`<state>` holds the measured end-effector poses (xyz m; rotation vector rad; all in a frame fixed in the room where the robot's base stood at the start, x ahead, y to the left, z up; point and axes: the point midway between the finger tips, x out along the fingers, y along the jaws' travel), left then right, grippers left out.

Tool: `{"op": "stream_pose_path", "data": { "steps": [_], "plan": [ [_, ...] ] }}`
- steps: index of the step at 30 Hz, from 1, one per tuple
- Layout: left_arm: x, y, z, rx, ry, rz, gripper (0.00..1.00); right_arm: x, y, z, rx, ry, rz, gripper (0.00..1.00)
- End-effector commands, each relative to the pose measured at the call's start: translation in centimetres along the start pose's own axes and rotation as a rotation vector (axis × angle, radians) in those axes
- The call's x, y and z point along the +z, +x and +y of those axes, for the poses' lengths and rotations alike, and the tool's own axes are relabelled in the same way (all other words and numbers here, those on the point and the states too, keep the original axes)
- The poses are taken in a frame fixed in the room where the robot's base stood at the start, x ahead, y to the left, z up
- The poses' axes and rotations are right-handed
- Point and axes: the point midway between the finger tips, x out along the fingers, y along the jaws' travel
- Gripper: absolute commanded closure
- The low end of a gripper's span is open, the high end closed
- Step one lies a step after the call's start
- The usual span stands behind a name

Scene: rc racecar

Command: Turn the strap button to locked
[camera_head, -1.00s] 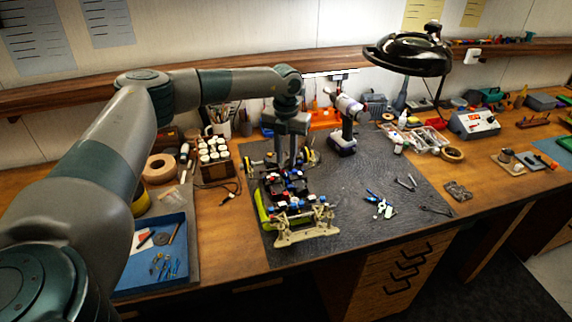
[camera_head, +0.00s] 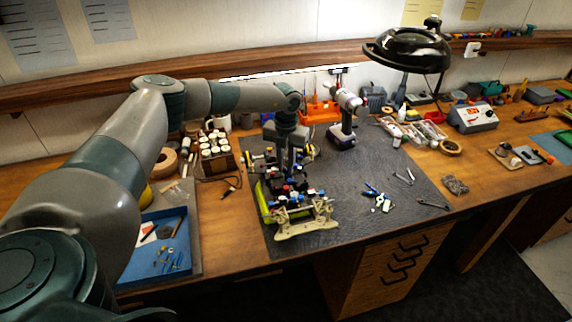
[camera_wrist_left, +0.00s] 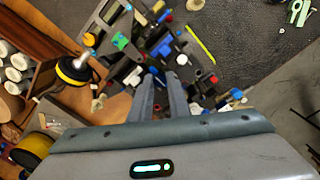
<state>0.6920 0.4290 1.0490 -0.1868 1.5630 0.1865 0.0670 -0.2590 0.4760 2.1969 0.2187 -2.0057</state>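The RC racecar (camera_head: 300,214) stands on the dark mat with its tan front end toward the table's front edge. It also shows in the left wrist view (camera_wrist_left: 170,50), with red, blue, green and white parts on its chassis. My left gripper (camera_head: 284,172) points down over the middle of the car. In the left wrist view its two fingers (camera_wrist_left: 160,84) reach down among the car's parts with a narrow gap between them. I see nothing clearly held. The strap button cannot be picked out among the small parts. My right gripper is not in view.
A cordless drill (camera_head: 345,125) stands behind the car on the mat (camera_head: 350,190). A blue tray (camera_head: 160,246) lies at left, near a rack of white jars (camera_head: 216,158). Small tools (camera_head: 378,197) lie right of the car. A black lamp (camera_head: 408,50) hangs at the back.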

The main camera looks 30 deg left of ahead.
Motion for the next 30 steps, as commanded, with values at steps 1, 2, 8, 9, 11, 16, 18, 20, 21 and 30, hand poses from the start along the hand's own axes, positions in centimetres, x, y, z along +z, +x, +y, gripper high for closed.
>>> {"op": "stream_pose_path", "data": {
  "steps": [1,2,8,9,11,16,18,20,21,30],
  "plan": [
    [0.0,0.0,0.0,0.000,0.000,0.000,1.00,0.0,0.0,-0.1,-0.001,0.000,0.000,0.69],
    [0.0,0.0,0.0,0.000,0.000,0.000,1.00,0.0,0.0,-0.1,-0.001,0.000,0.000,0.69],
    [0.0,0.0,0.0,0.000,0.017,-0.001,1.00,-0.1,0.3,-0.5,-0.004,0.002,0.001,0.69],
    [0.0,0.1,0.0,0.000,0.025,-0.001,1.00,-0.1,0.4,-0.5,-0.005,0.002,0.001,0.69],
    [0.0,0.1,0.0,0.000,0.039,-0.001,1.00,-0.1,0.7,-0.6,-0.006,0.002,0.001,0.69],
    [0.1,0.2,0.0,-0.001,0.111,-0.001,1.00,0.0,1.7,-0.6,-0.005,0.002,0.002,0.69],
    [0.1,0.3,0.0,-0.001,0.154,-0.001,1.00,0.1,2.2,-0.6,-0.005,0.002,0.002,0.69],
    [0.1,0.3,0.1,-0.001,0.197,-0.002,1.00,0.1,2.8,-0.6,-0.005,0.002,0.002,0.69],
    [0.1,0.3,0.1,-0.001,0.227,-0.003,1.00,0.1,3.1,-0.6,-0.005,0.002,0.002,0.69],
    [0.1,0.4,0.0,0.000,0.498,-0.004,1.00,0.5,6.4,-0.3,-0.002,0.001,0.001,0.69]
  ]
}}
